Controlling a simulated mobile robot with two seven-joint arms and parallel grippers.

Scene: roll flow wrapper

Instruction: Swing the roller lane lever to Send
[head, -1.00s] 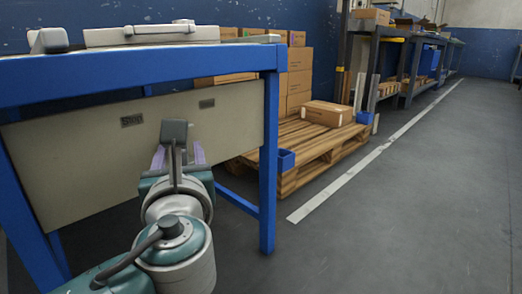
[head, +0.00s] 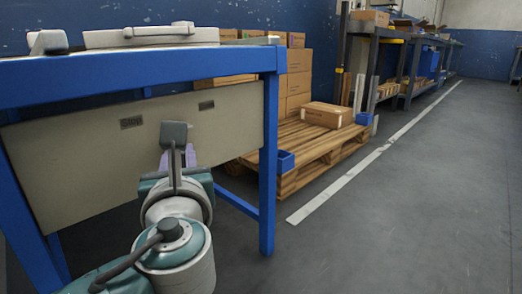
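The beige front panel (head: 70,165) hangs under the blue-framed bench. It carries a dark label at its left (head: 131,123) that seems to read Stop, and a second dark label (head: 206,105) further right, too small to read. My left gripper (head: 178,158) is in front of the panel, between and below the two labels. Its purple fingers show only partly behind a grey block and upright bar. The lever cannot be made out; the gripper and the grey block cover the panel there. Whether the fingers touch or hold it is hidden. My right gripper is not in view.
The blue bench frame (head: 268,165) has a leg right of my arm. Grey-white equipment (head: 150,36) sits on top. A wooden pallet (head: 300,165) with cardboard boxes (head: 298,80) stands behind. The grey floor (head: 420,210) at right is clear.

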